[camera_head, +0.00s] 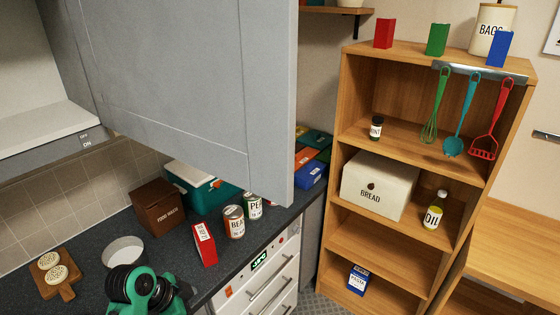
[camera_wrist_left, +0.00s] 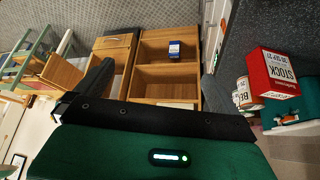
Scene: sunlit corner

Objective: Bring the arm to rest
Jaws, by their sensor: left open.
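My left arm shows as a green and black part at the bottom left of the head view, above the dark counter (camera_head: 80,235). In the left wrist view my left gripper (camera_wrist_left: 92,88) shows a black bar and one dark finger at the left. My right gripper is in neither view.
An open grey cabinet door (camera_head: 180,80) hangs over the counter. A red stock box (camera_head: 204,244), cans (camera_head: 234,222), a white bowl (camera_head: 123,252) and a wooden board (camera_head: 58,276) stand near my arm. A wooden shelf (camera_head: 378,262) stands at right.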

